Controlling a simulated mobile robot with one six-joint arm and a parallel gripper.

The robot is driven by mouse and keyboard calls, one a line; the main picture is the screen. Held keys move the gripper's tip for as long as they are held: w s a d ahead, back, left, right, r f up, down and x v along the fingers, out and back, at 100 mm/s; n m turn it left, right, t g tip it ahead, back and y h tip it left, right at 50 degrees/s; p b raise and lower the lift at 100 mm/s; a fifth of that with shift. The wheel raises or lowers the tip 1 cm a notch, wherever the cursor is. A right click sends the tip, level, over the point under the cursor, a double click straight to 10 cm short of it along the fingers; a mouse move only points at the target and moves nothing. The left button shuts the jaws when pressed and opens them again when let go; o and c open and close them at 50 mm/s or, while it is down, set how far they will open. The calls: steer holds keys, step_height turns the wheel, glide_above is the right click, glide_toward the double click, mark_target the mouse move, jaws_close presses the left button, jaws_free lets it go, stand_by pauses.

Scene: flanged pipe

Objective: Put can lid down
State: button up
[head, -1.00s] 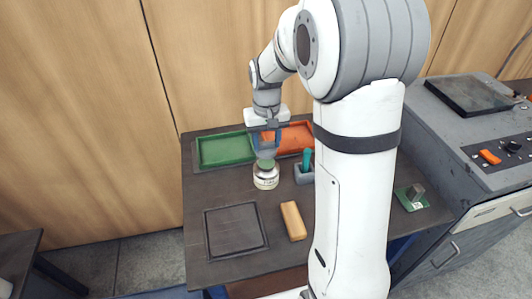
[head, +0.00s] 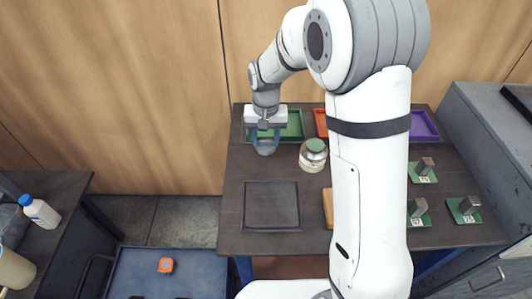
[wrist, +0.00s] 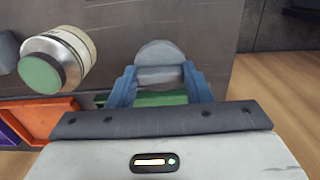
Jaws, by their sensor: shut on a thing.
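My gripper (head: 266,135) is shut on the can lid (head: 266,149), a grey disc. In the wrist view the lid (wrist: 160,62) sits between the two blue fingers. The gripper holds it in front of the green tray, to the left of the can. The open can (head: 313,160) is pale with a metal rim and a green top surface, and stands upright on the dark table (head: 240,170). The can (wrist: 70,50) also shows at upper left in the wrist view. I cannot tell the exact gap between lid and table.
A dark square mat (head: 271,205) lies at the front left of the table. Green (head: 293,123), orange (head: 320,122) and purple (head: 423,127) trays line the back. A tan block (head: 327,207) is partly behind my arm. Metal blocks on green boards (head: 423,168) stand at right.

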mark_target(266, 145)
steer(key=shift+f, duration=2.85)
steer(key=shift+f, duration=0.2)
steer(key=o, duration=1)
steer(key=shift+r, duration=0.1)
steer(key=shift+c, duration=0.2)
